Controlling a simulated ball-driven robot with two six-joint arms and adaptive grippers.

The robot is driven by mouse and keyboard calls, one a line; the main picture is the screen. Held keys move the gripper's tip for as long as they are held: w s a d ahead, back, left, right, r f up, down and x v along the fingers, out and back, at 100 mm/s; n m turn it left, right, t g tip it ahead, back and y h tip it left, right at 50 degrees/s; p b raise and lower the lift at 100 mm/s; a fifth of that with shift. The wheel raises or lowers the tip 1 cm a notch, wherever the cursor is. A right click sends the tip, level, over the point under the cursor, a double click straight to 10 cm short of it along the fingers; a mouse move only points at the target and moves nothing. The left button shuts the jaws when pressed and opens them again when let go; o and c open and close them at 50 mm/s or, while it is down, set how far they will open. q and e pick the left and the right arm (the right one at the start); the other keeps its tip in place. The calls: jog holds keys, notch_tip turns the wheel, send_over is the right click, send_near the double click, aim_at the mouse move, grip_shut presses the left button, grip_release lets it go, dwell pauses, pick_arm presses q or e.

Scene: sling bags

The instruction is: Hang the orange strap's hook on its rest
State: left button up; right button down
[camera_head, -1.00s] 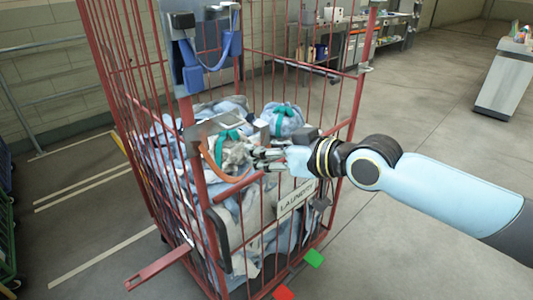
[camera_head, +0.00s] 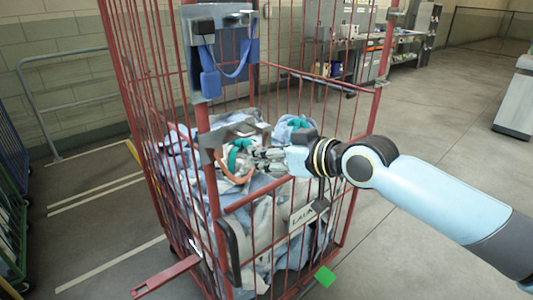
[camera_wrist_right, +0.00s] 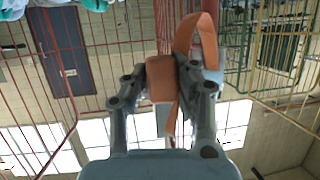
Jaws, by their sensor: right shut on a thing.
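My right gripper (camera_head: 262,160) reaches in from the right to the near side of a red laundry cage (camera_head: 378,110). It is shut on the orange strap (camera_head: 236,178), which hangs in a curve left of the fingers. In the right wrist view, an orange piece (camera_wrist_right: 160,80) sits between the fingertips, and the strap (camera_wrist_right: 206,45) loops up by the right finger. I cannot make out the hook. A grey plate (camera_head: 236,131) is on the cage just above the strap; I cannot tell whether it is the rest. My left gripper is out of view.
A blue strap (camera_head: 232,70) hangs on a grey panel higher on the cage. Bluish laundry (camera_head: 185,175) fills the cage. A red bar (camera_head: 165,277) sticks out low at the left. A grey bench (camera_head: 345,75) stands behind. The floor right of the cage is clear.

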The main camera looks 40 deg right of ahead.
dwell(0.6)
jog(key=shift+w, duration=0.15)
jog(key=shift+w+a+b, duration=0.15)
jog(key=shift+w+b, duration=0.55)
jog(key=shift+w, duration=0.9)
jog(key=shift+f, duration=0.15)
jog(key=shift+f+b, duration=0.85)
jog(key=shift+f, duration=0.05)
